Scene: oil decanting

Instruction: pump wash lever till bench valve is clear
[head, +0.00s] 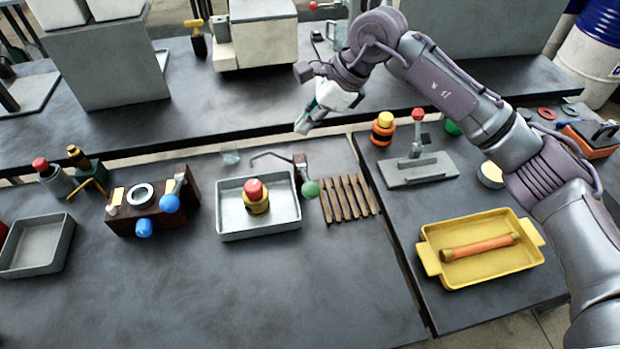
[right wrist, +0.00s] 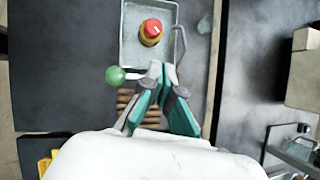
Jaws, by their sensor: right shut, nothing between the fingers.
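A wash lever with a green ball knob (head: 310,189) stands at the right side of a grey metal basin (head: 229,232); a thin bent spout (head: 270,156) reaches over the basin's back. In the basin stands a brass-coloured valve (head: 257,207) with a red cap, upright. I cannot tell how clean it is. My right gripper (head: 304,124) is shut and empty, above and behind the lever, apart from it. In the right wrist view its fingertips (right wrist: 161,70) are right of the green knob (right wrist: 115,75), with the red-capped valve (right wrist: 151,32) beyond. My left gripper is not in view.
A slatted wooden rack (head: 347,198) lies right of the lever. A wooden block with blue knobs (head: 150,212) stands left of the basin. On the right table are a red-knobbed lever on a plate (head: 418,170) and a yellow tray (head: 483,281). The front of the bench is clear.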

